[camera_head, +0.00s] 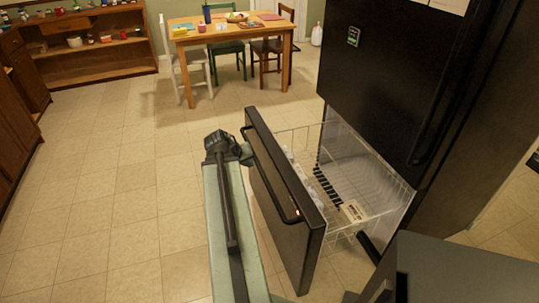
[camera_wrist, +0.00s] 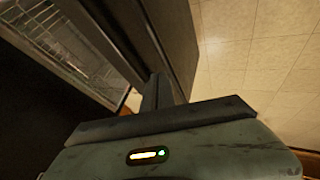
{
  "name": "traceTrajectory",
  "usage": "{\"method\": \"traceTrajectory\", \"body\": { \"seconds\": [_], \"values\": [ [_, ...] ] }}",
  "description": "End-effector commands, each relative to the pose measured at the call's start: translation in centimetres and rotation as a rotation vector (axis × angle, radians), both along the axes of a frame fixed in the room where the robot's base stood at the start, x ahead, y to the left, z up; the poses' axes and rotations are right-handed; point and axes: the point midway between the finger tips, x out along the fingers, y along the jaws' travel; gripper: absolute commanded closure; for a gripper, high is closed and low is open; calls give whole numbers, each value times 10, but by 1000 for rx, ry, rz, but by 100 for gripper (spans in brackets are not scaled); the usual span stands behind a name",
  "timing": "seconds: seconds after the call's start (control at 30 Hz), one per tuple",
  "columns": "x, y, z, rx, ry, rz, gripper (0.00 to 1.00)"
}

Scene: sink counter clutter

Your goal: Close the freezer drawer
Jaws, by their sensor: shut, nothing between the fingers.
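The freezer drawer is pulled out from the bottom of the black fridge (camera_head: 400,85). Its black front panel (camera_head: 283,205) with a long bar handle (camera_head: 272,178) faces left in the head view. Behind the panel is a white wire basket (camera_head: 378,185) holding a small box (camera_head: 353,211) and some pale items. My gripper (camera_head: 241,150) is shut and empty, beside the far upper end of the panel on its outer side. In the wrist view, the shut fingers (camera_wrist: 158,92) point toward the dark panel (camera_wrist: 135,35), with the wire basket (camera_wrist: 68,42) at upper left. I cannot tell whether they touch.
A dark grey counter or cabinet top (camera_head: 455,270) stands at the lower right, close to the drawer. A wooden table (camera_head: 228,32) with chairs stands at the back. Open tiled floor (camera_head: 105,190) lies to the left.

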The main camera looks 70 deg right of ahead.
Motion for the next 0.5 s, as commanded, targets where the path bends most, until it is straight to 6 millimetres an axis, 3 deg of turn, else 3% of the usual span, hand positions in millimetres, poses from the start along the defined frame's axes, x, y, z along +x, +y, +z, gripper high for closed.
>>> {"method": "traceTrajectory", "body": {
  "seconds": [0.23,0.5],
  "values": [
    [-7,-9,-7,-7,1,-11,100],
    [-13,-40,-55,-6,1,-12,100]
  ]
}}
